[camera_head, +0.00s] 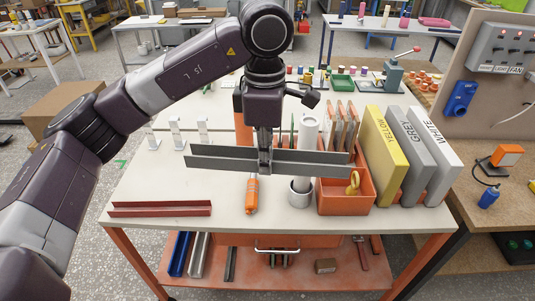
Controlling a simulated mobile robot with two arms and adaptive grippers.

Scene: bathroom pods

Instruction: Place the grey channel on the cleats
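My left gripper (265,158) points down above the white workbench (140,182) and is shut on a long grey channel (222,160) near its middle. The channel lies roughly level, left to right, and looks held above the bench top. Three small white upright brackets (177,133), which look like the cleats, stand in a row at the left of the bench. My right gripper is not in view.
A red channel (160,209) lies at the bench's front left. Yellow, grey and white binders (384,150) stand at right.

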